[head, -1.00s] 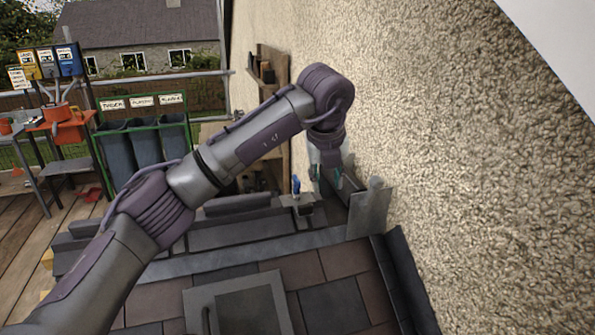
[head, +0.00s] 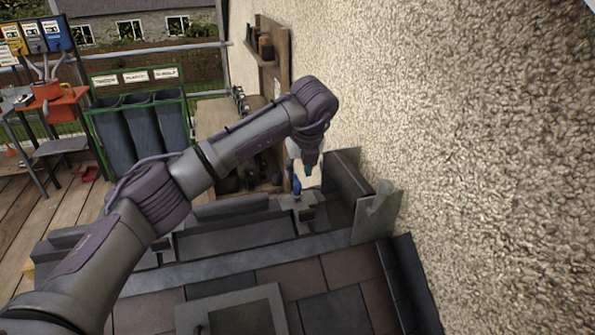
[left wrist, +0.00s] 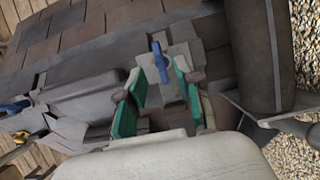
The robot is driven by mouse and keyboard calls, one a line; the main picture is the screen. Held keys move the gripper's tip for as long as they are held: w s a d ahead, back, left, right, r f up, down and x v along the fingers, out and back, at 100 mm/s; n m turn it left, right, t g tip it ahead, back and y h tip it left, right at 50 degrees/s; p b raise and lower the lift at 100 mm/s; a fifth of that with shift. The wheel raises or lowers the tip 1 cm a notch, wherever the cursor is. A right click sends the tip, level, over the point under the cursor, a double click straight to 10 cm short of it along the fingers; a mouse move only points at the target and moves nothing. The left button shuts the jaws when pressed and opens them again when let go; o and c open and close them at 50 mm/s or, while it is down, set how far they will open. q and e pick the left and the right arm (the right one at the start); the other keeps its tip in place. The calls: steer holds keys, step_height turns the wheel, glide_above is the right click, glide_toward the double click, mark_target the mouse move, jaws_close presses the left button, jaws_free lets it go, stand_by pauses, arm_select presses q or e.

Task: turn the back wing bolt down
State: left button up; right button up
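The blue wing bolt (head: 297,185) stands on a grey bracket (head: 303,213) near the rough wall in the head view. In the left wrist view the blue wing bolt (left wrist: 160,62) shows beyond the fingertips, roughly in line with the gap between them. My left gripper (head: 310,165) is just above and right of the bolt in the head view, partly hidden by its own wrist. In the left wrist view my left gripper (left wrist: 161,72) is open, with green pads apart and nothing between them. My right gripper is not in view.
The rough wall (head: 460,150) rises close on the right. An upright grey plate (head: 376,212) stands beside the bracket. Slates (head: 345,265) and a grey-framed hatch (head: 270,300) lie in front. Another blue piece (left wrist: 14,107) shows at the wrist view's left edge.

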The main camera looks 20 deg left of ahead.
mark_target(298, 179)
arm_select(q)
steer(key=shift+p+x, duration=0.35)
steer(key=shift+x, duration=0.9)
steer(key=shift+f, duration=0.35)
steer(key=shift+w+a+f, duration=0.1)
steer(key=shift+a+f, duration=0.05)
steer(key=shift+f, duration=0.2)
steer(key=shift+c, duration=0.3)
steer(key=c, duration=0.5)
jaws_close()
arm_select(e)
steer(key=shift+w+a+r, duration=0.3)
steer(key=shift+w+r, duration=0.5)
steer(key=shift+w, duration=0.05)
